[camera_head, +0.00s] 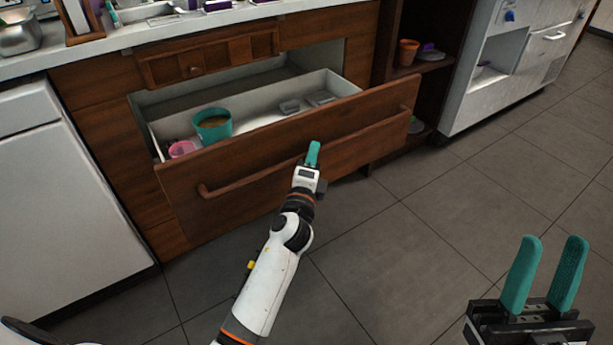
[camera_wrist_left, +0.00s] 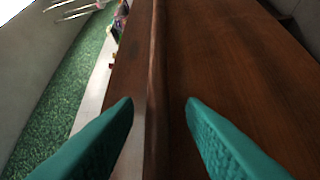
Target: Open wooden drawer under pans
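The wooden drawer (camera_head: 250,160) is pulled well out of the brown cabinet, and its white interior shows. A long wooden bar handle (camera_head: 240,186) runs along its front. My left gripper (camera_head: 313,155) is at this handle, right of the front's middle. In the left wrist view, its two teal fingers (camera_wrist_left: 160,105) are apart, with the brown bar (camera_wrist_left: 158,60) running between them and a gap showing on each side. My right gripper (camera_head: 545,272) is open and empty at the lower right, away from the drawer. Pans are not clearly visible.
In the drawer are a teal pot (camera_head: 213,125), a pink cup (camera_head: 182,148) and grey items. A smaller wooden front (camera_head: 210,56) sits above it. A metal container (camera_head: 18,35) stands on the counter. An open shelf (camera_head: 432,63) is at right. The tiled floor (camera_head: 420,250) in front is clear.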

